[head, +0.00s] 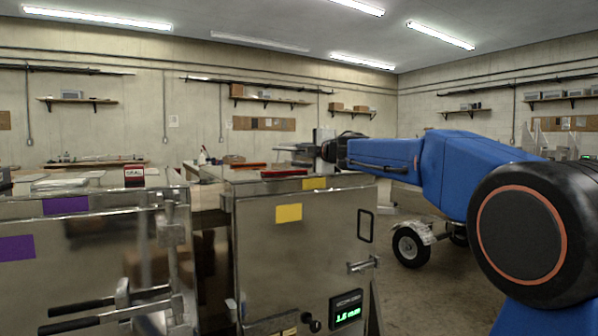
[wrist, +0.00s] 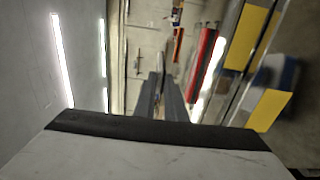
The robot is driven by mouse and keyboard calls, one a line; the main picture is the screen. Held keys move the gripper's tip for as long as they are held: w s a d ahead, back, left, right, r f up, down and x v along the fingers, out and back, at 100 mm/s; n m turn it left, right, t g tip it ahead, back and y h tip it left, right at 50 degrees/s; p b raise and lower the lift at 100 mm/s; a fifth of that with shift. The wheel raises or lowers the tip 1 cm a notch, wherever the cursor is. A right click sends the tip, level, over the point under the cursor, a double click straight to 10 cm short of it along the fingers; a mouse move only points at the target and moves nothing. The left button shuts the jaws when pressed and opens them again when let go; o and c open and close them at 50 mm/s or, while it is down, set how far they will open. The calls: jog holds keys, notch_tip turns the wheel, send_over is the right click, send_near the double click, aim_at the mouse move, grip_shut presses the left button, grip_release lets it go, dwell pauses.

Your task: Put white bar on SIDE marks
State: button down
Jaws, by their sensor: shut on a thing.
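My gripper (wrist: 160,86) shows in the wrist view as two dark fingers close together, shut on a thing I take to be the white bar. The bar itself is mostly hidden and its outline is not clear. In the head view my gripper (head: 322,150) is above the far right of a metal cabinet (head: 265,250), small and partly hidden by the wrist. No SIDE lettering can be read. A red bar (head: 284,172) lies on the cabinet top; a red bar also shows right of the fingers in the wrist view (wrist: 203,60).
Yellow patches (head: 288,213) mark the cabinet. Left of it, across a gap, stands another metal cabinet (head: 80,270) with purple patches (head: 65,205), a SEAL sign (head: 134,176) and protruding handles (head: 80,308). A wheeled trailer (head: 410,246) is at right. Open floor lies beyond.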

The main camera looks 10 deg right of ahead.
notch_tip(320, 180, down, 6)
jog(key=shift+f, duration=0.2)
dwell(0.4)
jog(key=shift+f, duration=0.5)
jog(key=c, duration=1.8)
grip_release()
jog(key=v, duration=0.8)
jog(key=r+v, duration=0.1)
jog(key=v, duration=0.3)
jog(key=shift+s+d, duration=0.1)
